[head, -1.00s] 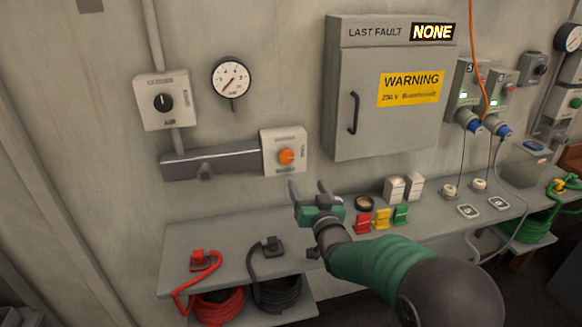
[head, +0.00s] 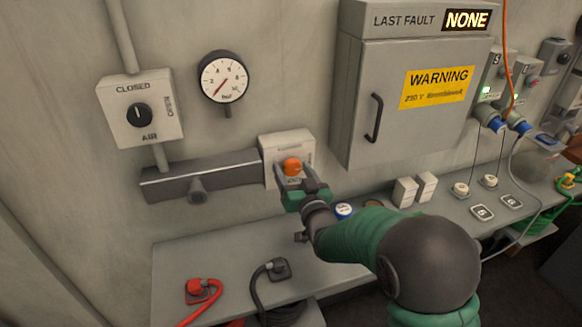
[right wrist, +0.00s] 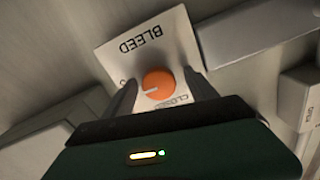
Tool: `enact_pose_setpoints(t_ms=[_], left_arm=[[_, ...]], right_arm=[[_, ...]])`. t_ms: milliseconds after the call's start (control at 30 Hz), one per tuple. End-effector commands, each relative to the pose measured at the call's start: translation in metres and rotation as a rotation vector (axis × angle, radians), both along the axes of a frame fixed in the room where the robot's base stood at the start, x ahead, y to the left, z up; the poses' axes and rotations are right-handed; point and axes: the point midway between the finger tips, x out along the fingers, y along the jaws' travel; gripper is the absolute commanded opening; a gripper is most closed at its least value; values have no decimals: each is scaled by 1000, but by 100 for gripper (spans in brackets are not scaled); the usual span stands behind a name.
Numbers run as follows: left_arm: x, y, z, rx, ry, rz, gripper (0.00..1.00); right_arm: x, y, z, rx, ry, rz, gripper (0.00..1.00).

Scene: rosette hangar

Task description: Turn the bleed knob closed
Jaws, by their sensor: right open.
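The bleed knob (head: 292,166) is orange and round, on a pale plate (head: 285,143) on the wall. In the right wrist view the knob (right wrist: 158,84) sits on the plate lettered BLEED (right wrist: 150,40). Its pale mark points left, not at the word CLOSED at lower right; a label at left is mostly hidden. My right gripper (head: 295,173) is open, with one finger on each side of the knob. I cannot tell whether the fingers touch it. My left gripper is not in view.
An air selector (head: 140,114) and a pressure gauge (head: 223,78) are on the wall at left. A grey pipe block (head: 205,175) adjoins the plate. A grey cabinet (head: 400,130) stands out at right. A shelf (head: 215,245) with red and black hoses runs below.

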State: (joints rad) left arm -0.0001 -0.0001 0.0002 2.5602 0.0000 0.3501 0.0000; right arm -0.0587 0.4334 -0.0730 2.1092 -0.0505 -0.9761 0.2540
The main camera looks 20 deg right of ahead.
Motion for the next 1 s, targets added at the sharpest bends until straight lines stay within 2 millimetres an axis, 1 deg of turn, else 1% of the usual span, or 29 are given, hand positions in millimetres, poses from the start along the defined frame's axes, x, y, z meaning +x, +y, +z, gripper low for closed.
enact_pose_setpoints(t_ms=[67, 533, 767, 1000], left_arm=[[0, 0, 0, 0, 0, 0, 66], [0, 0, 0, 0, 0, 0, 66], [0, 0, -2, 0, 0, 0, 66], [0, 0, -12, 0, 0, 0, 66]], right_arm=[[1, -1, -1, 1, 1, 0, 66], [1, -2, -2, 1, 4, -1, 5], [1, -3, -3, -14, 4, -2, 4], [1, -2, -4, -107, -2, -1, 4]])
